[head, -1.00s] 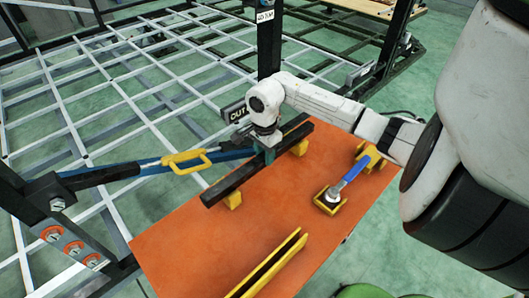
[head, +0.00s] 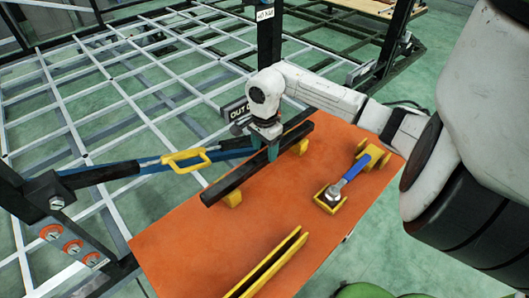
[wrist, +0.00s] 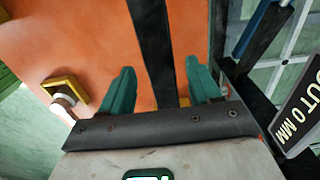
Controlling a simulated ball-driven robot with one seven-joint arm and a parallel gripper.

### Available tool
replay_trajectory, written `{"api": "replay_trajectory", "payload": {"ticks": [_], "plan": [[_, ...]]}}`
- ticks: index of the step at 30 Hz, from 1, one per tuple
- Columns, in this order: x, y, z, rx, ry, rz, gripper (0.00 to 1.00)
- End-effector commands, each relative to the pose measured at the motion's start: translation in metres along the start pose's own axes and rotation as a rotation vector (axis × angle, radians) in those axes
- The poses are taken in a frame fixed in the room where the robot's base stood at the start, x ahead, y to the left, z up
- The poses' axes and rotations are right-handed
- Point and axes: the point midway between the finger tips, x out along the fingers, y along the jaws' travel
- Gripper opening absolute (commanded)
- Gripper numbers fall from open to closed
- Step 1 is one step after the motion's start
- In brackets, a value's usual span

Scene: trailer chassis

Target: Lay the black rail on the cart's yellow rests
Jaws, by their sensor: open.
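The black rail (head: 235,182) lies across two yellow rests, the front one (head: 232,198) and the back one (head: 301,146), along the left side of the orange cart top (head: 200,240). My gripper (head: 265,149) is over the rail between the rests, pointing down. Its green fingers are open. In the wrist view the rail (wrist: 153,50) runs between the spread fingers (wrist: 160,90), with a visible gap on each side. A yellow patch of a rest also shows in the wrist view beside the rail. Part of the rail is hidden behind my gripper.
A blue-handled tool (head: 345,182) sits in yellow holders on the cart's right. A yellow slotted channel (head: 270,266) is at the front. A blue bar with a yellow handle (head: 186,160) extends left of the cart. A black OUT sign (head: 237,109) stands behind.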

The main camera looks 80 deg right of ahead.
Motion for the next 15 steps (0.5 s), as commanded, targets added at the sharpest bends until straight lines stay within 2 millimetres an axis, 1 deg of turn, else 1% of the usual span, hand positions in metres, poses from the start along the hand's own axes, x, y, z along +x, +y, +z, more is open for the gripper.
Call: {"api": "replay_trajectory", "payload": {"ticks": [3, 9, 12, 15], "plan": [[-0.024, -0.001, -0.001, -0.004, 0.006, -0.003, 0.62], [-0.064, -0.001, -0.001, -0.003, 0.005, -0.002, 0.62], [-0.080, -0.001, 0.000, -0.003, 0.004, -0.001, 0.62], [-0.090, 0.000, 0.000, -0.002, 0.003, 0.000, 0.62]]}}
